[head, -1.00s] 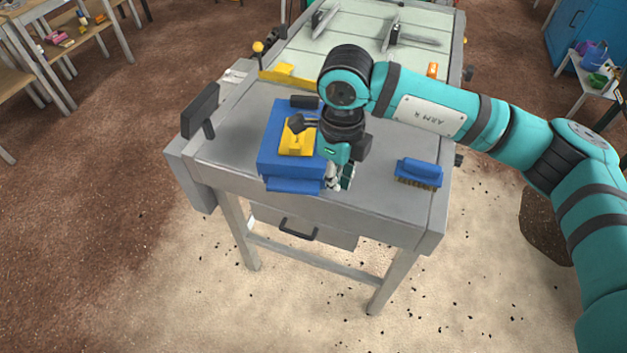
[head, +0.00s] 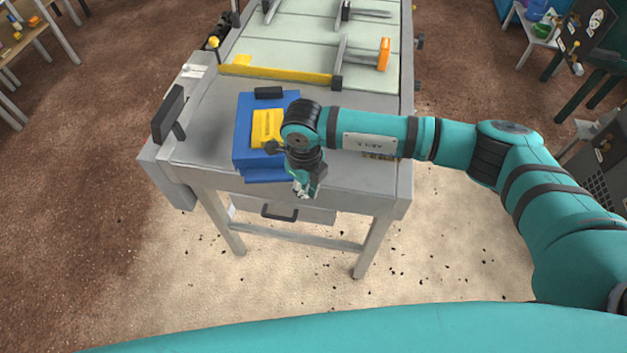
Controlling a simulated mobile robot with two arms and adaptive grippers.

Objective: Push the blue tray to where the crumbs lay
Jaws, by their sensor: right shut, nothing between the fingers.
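The blue tray (head: 243,150) lies on the grey bench top (head: 205,130), left of the middle and close to the front edge. A yellow object (head: 266,128) sits on it, and a dark block shows at its far side. My right gripper (head: 303,190) points down beside the tray's near right corner, by the bench's front edge. It is shut and empty. I cannot tell whether it touches the tray. No crumbs show on the visible bench top; part of it is hidden by my right arm. My left gripper is out of view.
A yellow bar (head: 276,74) crosses the bench behind the tray. A dark upright handle (head: 168,115) stands at the left edge. Bare bench lies left of the tray.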

